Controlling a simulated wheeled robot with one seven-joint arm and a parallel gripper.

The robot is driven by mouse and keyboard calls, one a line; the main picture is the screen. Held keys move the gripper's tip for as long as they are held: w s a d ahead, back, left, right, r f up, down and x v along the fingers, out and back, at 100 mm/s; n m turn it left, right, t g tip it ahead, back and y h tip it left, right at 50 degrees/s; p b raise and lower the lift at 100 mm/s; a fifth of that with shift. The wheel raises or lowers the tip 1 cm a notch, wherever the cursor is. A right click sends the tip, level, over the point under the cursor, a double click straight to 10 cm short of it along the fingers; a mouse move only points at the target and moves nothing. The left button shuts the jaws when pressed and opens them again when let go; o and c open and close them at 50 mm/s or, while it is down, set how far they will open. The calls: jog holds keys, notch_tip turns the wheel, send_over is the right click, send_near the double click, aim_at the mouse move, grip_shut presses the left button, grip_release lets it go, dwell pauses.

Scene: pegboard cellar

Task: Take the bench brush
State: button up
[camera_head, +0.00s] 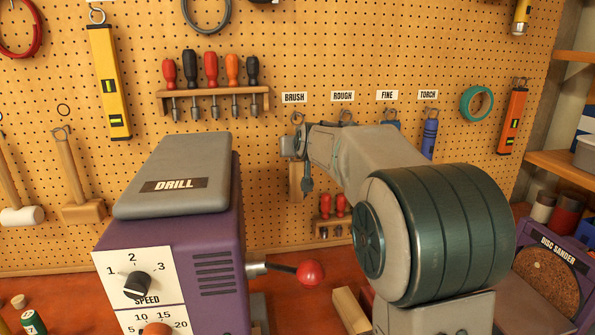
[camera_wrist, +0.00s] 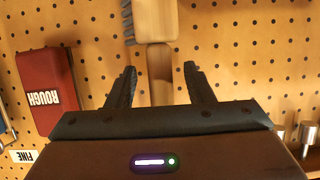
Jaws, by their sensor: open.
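The bench brush is a pale wooden brush with dark grey bristles along one side. In the wrist view its wooden block (camera_wrist: 155,20) is at the top, and its narrower handle runs down between my fingers. My gripper (camera_wrist: 160,74) is open, with a finger on each side of the handle and a visible gap on both sides. In the head view a strip of the brush (camera_head: 295,182) shows below the BRUSH label (camera_head: 294,98), on the pegboard. My arm and gripper hide much of it there.
A red block marked ROUGH (camera_wrist: 46,92) hangs beside the brush in the wrist view. A blue torch (camera_head: 430,137) hangs further right. The purple drill (camera_head: 190,240) stands left of my arm, its red-knobbed lever (camera_head: 310,273) below. A screwdriver rack (camera_head: 212,101) is at upper left.

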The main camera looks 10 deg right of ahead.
jog(key=shift+w+f, duration=0.2)
jog(key=shift+w, duration=0.35)
grip_shut()
jog(key=shift+r, duration=0.6)
jog(key=shift+s+r+b, duration=0.15)
jog(key=shift+s+b, duration=0.1)
jog(key=shift+b, duration=0.05)
jog(key=s+b, duration=0.4)
jog(key=s, duration=1.3)
jog(key=shift+s, duration=0.3)
